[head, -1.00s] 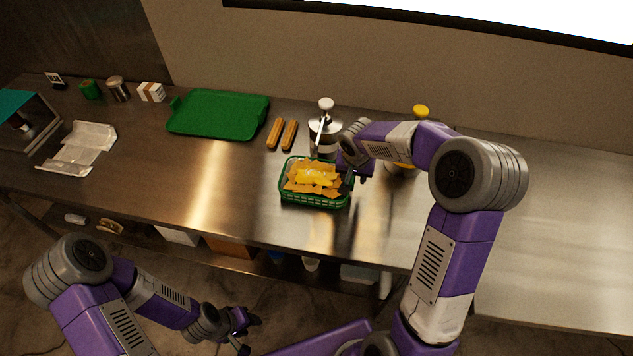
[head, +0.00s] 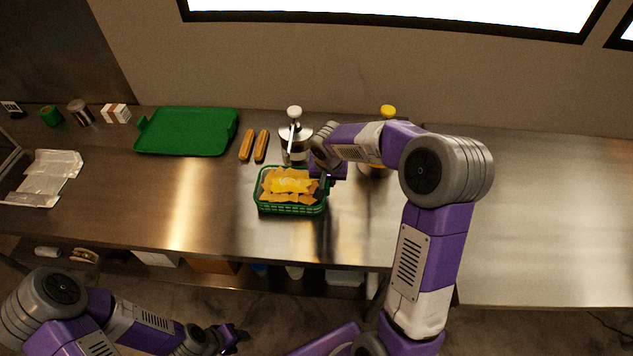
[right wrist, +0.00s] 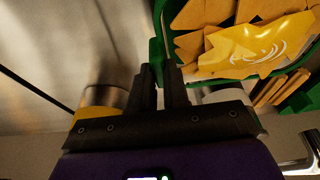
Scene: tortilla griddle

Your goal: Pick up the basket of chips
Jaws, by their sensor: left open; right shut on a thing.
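The green basket of chips (head: 290,209) is on the steel counter in the head view, filled with tortilla chips and a yellow packet (head: 291,185). My right gripper (head: 325,183) is at the basket's right side. In the right wrist view, the right gripper's fingers (right wrist: 160,85) are closed on the green rim of the basket (right wrist: 157,50), with the chips and yellow packet to the right. I cannot tell whether the basket touches the counter. My left gripper (head: 236,338) is open and empty, low in front of the counter.
The counter's right side is clear.

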